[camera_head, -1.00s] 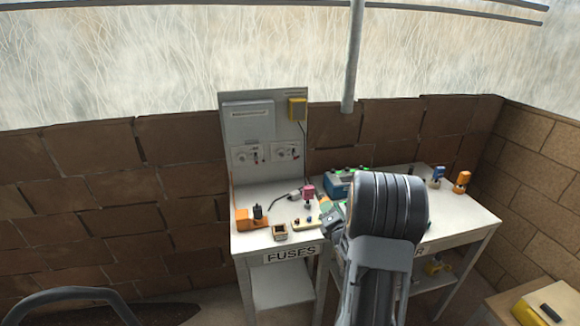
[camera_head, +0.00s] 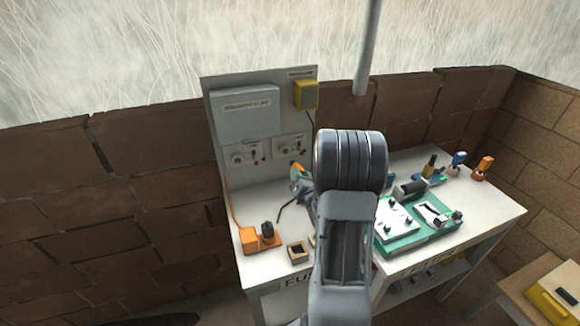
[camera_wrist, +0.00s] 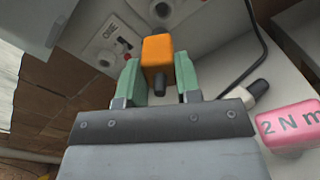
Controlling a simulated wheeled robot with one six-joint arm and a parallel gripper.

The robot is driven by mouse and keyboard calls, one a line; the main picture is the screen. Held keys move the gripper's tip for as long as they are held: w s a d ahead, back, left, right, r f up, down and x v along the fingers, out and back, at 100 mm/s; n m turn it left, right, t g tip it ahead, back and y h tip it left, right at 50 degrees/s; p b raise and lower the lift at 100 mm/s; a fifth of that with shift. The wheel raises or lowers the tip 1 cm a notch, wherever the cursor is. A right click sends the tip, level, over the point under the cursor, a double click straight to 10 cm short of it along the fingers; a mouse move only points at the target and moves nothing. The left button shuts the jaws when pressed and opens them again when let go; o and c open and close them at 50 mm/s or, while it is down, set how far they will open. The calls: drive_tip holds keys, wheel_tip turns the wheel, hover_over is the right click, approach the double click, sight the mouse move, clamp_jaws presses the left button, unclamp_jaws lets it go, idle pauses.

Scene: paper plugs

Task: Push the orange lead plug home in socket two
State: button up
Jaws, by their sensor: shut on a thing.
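The orange plug (camera_wrist: 158,50) is held between the green fingers of my gripper (camera_wrist: 160,75) in the wrist view, its dark stub towards the camera. In the head view the orange plug (camera_head: 297,168) shows small at my gripper (camera_head: 299,178), in front of the lower right part of the grey panel. The socket plate marked ONE (camera_wrist: 116,40) is left of the plug in the wrist view; it is the left plate (camera_head: 244,156) in the head view. The right-hand plate (camera_head: 289,147) is partly behind the plug. I cannot tell whether the plug touches it.
A pink block marked 2 N m (camera_wrist: 288,124) and a black cable (camera_wrist: 245,72) are right of my gripper. On the bench stand an orange box (camera_head: 258,240), a small open box (camera_head: 298,252) and a green-edged tray (camera_head: 405,236). A yellow box (camera_head: 306,95) is on the panel.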

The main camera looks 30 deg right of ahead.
sight(294, 165)
drive_tip(key=shift+w, duration=0.25)
drive_tip(key=shift+s+d, duration=0.1)
drive_tip(key=shift+f+b, duration=0.1)
drive_tip(key=shift+b, duration=0.65)
drive_tip(key=shift+w, duration=0.2)
drive_tip(key=shift+b+x, duration=1.7)
drive_tip(key=shift+x, duration=0.95)
drive_tip(key=shift+b, duration=0.65)
drive_tip(key=shift+f+b, duration=0.1)
drive_tip(key=shift+b, duration=0.9)
